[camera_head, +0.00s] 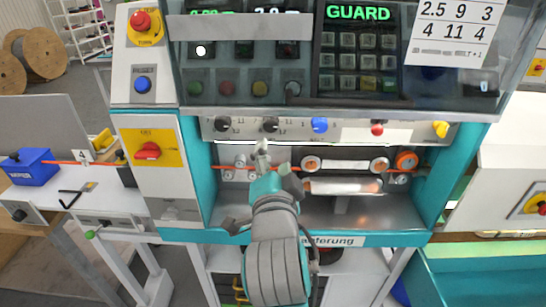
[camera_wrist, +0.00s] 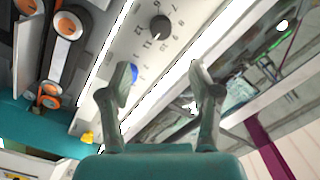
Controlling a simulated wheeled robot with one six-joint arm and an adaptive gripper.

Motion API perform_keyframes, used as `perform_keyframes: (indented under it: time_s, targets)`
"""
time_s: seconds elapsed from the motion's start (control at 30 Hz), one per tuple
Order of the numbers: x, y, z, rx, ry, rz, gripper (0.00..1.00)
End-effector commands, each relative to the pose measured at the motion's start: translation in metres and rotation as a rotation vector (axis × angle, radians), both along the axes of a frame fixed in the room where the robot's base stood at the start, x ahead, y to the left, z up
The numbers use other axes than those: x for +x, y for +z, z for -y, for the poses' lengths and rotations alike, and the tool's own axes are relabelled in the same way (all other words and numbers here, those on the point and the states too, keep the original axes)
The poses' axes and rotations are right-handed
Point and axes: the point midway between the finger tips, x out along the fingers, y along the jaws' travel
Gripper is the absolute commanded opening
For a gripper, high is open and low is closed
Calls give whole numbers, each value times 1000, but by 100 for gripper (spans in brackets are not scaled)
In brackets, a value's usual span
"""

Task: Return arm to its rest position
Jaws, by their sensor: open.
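My gripper (camera_head: 262,150) is raised in front of the teal machine, its tip just below the second black knob (camera_head: 270,124) of the knob strip. In the wrist view its two fingers (camera_wrist: 160,88) stand apart with nothing between them. A black knob (camera_wrist: 160,28) on the strip lies beyond the fingertips there, apart from them as far as I can tell. A blue knob (camera_wrist: 134,72) is partly hidden by the left finger. My arm runs up from the bottom of the head view, hiding part of the machine's lower opening.
Rollers (camera_head: 345,164) and an orange cable (camera_head: 245,163) lie in the recess around my gripper. A clear cover (camera_head: 210,85) juts out above the knob strip. A red emergency button (camera_head: 141,22) is at upper left. A side table (camera_head: 100,190) stands left.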

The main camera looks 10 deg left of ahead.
Motion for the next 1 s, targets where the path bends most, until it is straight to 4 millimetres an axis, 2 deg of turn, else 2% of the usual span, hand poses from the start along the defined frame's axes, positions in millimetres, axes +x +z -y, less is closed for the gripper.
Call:
perform_keyframes:
  time_s: [0.17,0.27,0.47,0.67,1.0]
  targets:
    - [0,-4,2,-8,0,-1,63]
    - [-1,-21,8,-40,1,-5,63]
    - [-13,-82,36,-169,11,-8,63]
    - [-36,-145,68,-300,27,-17,63]
    - [-100,-232,123,-485,51,-38,63]
